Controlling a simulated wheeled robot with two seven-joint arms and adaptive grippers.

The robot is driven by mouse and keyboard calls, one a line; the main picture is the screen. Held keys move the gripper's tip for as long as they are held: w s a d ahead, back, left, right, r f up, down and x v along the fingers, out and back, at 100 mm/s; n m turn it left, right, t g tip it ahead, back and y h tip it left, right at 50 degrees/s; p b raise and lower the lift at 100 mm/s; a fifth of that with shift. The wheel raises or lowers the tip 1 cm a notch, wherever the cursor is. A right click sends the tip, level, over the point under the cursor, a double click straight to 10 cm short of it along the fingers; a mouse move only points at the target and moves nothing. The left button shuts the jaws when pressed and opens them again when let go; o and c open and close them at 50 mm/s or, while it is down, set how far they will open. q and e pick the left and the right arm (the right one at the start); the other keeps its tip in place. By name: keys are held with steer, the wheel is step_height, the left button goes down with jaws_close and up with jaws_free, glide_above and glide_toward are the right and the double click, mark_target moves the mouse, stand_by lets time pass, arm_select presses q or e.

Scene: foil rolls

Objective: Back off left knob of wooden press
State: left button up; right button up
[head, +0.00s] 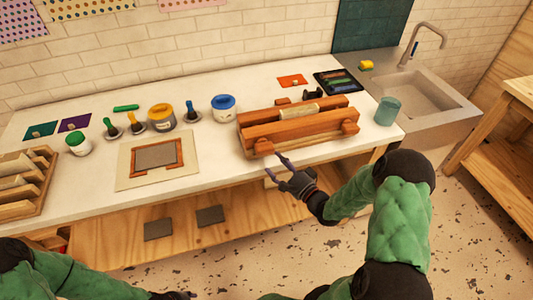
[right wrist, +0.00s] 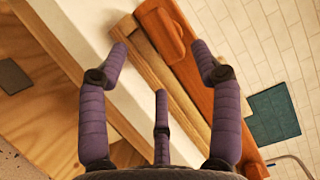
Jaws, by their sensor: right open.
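The wooden press (head: 300,131) stands near the front edge of the white table, a reddish-brown frame with a pale roll in it. Its left knob (head: 263,147) sits low on the front face at the left end; the other knob (head: 349,128) is at the right end. My right gripper (head: 274,163) is open and empty just in front of the left knob. In the right wrist view, a wooden knob (right wrist: 160,30) shows beyond the spread purple fingers, apart from them. Only a dark bit of my left gripper (head: 178,295) shows at the bottom edge.
A glass tumbler (head: 387,111) stands right of the press, near the sink (head: 430,85). A blue-lidded jar (head: 224,108) is at its left. A framed board (head: 158,156) lies further left. A lower wooden shelf (head: 200,240) runs below the tabletop.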

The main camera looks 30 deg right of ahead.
mark_target(267, 154)
steer(key=shift+w+a+r+b, duration=0.1)
steer(key=shift+w+a+b, duration=0.05)
steer(key=shift+w, duration=0.9)
steer(key=shift+w+a+f+b, duration=0.1)
steer(key=shift+w+a+b, duration=0.1)
steer(key=shift+w, duration=0.85)
steer(key=shift+w+a+r+b, duration=0.1)
steer(key=shift+w+a, duration=0.05)
steer(key=shift+w, duration=0.9)
steer(key=c, duration=1.2)
